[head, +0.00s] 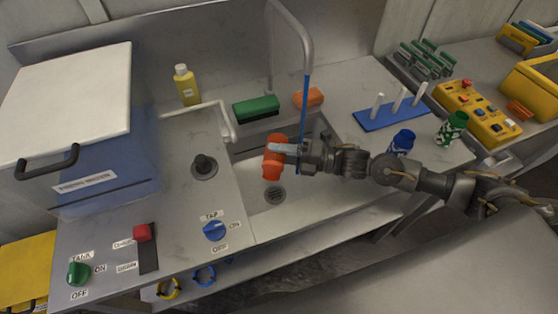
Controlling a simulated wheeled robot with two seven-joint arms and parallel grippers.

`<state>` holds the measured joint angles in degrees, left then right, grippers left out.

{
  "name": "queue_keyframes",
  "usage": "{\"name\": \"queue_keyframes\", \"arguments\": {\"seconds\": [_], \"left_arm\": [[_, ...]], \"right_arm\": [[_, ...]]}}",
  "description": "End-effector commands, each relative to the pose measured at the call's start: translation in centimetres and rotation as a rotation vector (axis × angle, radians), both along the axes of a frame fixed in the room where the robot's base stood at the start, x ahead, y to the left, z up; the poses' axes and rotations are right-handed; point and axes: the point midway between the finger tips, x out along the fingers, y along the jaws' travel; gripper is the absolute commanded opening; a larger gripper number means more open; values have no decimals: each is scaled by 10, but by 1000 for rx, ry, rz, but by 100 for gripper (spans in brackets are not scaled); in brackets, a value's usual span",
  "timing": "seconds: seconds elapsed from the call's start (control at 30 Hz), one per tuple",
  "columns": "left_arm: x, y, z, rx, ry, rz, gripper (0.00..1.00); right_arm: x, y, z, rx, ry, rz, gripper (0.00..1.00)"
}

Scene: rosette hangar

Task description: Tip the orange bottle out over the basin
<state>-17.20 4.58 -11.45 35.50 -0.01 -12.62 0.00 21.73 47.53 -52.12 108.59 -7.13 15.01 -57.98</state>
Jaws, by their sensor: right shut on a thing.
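The orange bottle (273,158) is held above the basin (298,191), in the middle of the head view. My right gripper (290,152) comes in from the right and is shut on the bottle, hiding part of its side. The bottle's long axis looks roughly up and down in the picture; I cannot tell how far it is tilted. The basin's drain (275,195) shows just below the bottle. No liquid is visible leaving the bottle. My left gripper is not in view.
A green brush (256,108) and an orange sponge (309,97) lie behind the basin. A yellow bottle (187,87) stands back left.

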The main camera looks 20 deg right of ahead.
Motion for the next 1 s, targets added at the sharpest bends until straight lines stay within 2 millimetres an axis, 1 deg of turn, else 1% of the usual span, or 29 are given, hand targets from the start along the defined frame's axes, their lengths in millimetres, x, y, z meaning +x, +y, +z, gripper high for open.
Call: {"name": "queue_keyframes", "arguments": {"seconds": [0.03, 0.1, 0.3, 0.43, 0.63, 1.0], "left_arm": [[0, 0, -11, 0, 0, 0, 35], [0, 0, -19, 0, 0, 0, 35], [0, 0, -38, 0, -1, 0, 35], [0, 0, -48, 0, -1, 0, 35], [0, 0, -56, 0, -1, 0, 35], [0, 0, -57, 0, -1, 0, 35]], "right_arm": [[0, 0, -4, -21, -49, 2, 28], [0, 0, -4, -55, -116, 0, 28], [-1, 1, -1, -140, -290, -1, 28], [-2, 1, 1, -182, -373, -1, 28], [-2, 1, 4, -220, -446, 0, 28], [-2, 1, 6, -230, -467, 0, 28]]}}
